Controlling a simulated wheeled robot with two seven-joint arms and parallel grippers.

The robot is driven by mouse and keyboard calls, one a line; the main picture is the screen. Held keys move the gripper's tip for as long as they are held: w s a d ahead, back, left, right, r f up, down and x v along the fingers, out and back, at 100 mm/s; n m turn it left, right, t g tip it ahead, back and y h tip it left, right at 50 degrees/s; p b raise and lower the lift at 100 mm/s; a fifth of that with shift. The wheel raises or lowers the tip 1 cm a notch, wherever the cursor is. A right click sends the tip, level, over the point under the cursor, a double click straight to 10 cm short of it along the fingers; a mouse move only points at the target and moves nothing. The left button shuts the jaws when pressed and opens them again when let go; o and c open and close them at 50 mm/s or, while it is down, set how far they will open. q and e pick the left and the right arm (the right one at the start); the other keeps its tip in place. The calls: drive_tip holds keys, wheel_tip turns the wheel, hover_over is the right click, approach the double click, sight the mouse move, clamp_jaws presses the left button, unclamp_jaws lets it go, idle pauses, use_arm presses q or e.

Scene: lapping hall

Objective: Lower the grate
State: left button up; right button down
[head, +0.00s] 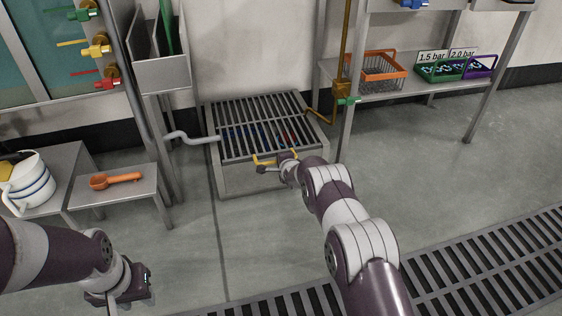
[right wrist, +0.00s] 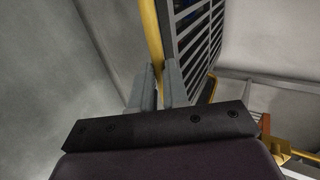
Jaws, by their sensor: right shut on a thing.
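The grate (head: 262,122) is a grey slatted panel over a low grey box (head: 240,182) on the floor against the wall. I cannot tell whether it rests fully on the box. Blue and red bits show between its slats. The slats also show in the right wrist view (right wrist: 197,42). A yellow handle (head: 263,161) is at its front edge. My right gripper (right wrist: 160,78) is shut on the yellow handle (right wrist: 151,35), which runs between its fingers. My left gripper (head: 103,298) hangs low at the left, away from the grate; its finger gap is unclear.
A bent grey pipe (head: 190,138) ends at the grate's left side. A brown pipe with a green-handled valve (head: 346,100) stands to its right. A small table (head: 135,190) holds an orange scoop (head: 115,180). A shelf (head: 400,88) carries baskets. A floor drain (head: 480,262) crosses the front.

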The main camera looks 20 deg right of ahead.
drive_tip(key=f, duration=0.1)
drive_tip(key=s+f, duration=0.1)
drive_tip(key=f, duration=0.1)
drive_tip(key=shift+s+g, duration=0.2)
drive_tip(key=shift+g, duration=0.1)
drive_tip(key=c, duration=1.1)
unclamp_jaws()
drive_tip(key=shift+f, duration=0.25)
drive_tip(key=p+v, duration=0.3)
drive_tip(key=v, duration=0.1)
drive_tip(key=p+v, duration=0.3)
drive_tip(key=v, duration=0.1)
drive_tip(key=r+p+v, duration=0.1)
drive_tip(key=p+v, duration=0.3)
drive_tip(key=v, duration=0.1)
drive_tip(key=shift+w, duration=0.4)
